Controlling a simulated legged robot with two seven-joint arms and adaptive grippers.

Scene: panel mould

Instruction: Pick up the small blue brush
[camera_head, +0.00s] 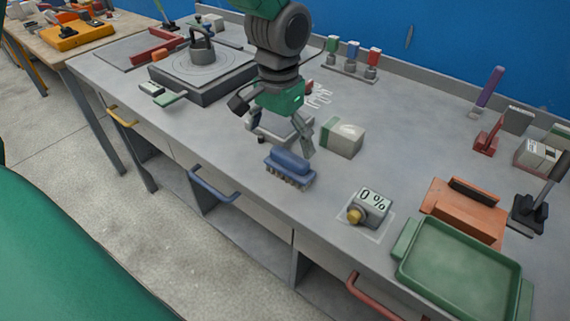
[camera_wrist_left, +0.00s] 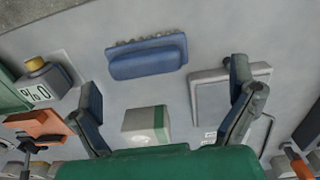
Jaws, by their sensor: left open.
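The small blue brush (camera_head: 290,163) lies near the front edge of the bench, bristles along its near side. In the left wrist view the brush (camera_wrist_left: 147,62) is at the top centre, beyond the fingertips and not between them. My left gripper (camera_head: 272,128) is open and empty above the bench, just behind and left of the brush in the head view. Its two spread fingers also show in the left wrist view (camera_wrist_left: 165,85). My right gripper is not in view.
A white-and-green block (camera_head: 343,140) stands right of the brush. A grey tray-like item (camera_head: 265,131) lies under my gripper, partly hidden. A "0 %" display box (camera_head: 372,205), green tray (camera_head: 460,268) and orange box (camera_head: 462,212) are to the right. Bare bench surrounds the brush.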

